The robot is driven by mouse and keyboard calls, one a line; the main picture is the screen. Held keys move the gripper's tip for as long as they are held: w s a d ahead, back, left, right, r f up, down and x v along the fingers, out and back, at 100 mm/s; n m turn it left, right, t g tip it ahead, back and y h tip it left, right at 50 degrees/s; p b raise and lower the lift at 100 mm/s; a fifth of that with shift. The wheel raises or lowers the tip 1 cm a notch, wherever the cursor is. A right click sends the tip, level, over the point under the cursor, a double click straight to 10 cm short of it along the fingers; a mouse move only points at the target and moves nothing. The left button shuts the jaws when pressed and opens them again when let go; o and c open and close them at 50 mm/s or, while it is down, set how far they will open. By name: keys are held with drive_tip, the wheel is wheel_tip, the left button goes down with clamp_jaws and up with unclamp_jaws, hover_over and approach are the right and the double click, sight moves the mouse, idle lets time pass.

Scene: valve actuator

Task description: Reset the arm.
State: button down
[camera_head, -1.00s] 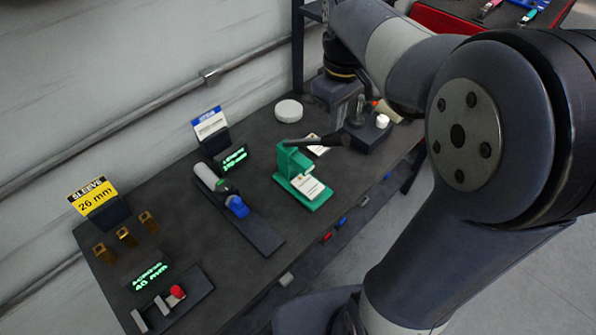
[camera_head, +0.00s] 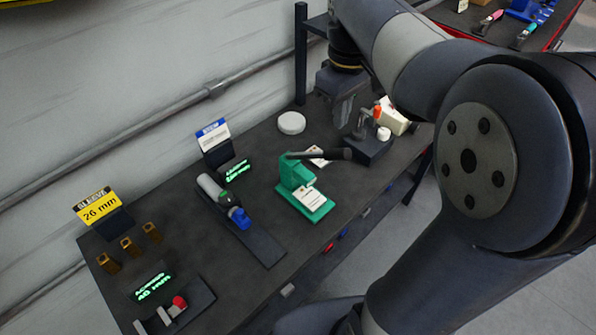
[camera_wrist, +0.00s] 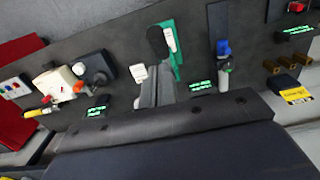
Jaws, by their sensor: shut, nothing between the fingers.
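My arm reaches from the right over the back of the dark bench (camera_head: 258,185). My gripper (camera_head: 341,122) points down above the far part of the bench, behind the green press and near the dark block with a white knob (camera_head: 370,150). In the wrist view my gripper (camera_wrist: 157,80) shows its grey fingers together and empty. The green press (camera_head: 292,180) with its dark lever stands apart from it on the bench; it also shows in the wrist view (camera_wrist: 178,72). My arm hides part of the bench's right end.
A grey and blue device (camera_head: 223,198) lies on a dark plate. Several brown sleeves (camera_head: 128,246) stand by a yellow sign (camera_head: 97,207). A white disc (camera_head: 291,122) lies at the back. A dark post (camera_head: 300,55) and the wall bound the bench.

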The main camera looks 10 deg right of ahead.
drive_tip(key=shift+f+b, duration=0.95)
drive_tip(key=shift+f, duration=1.85)
drive_tip(key=shift+s+r, duration=0.1)
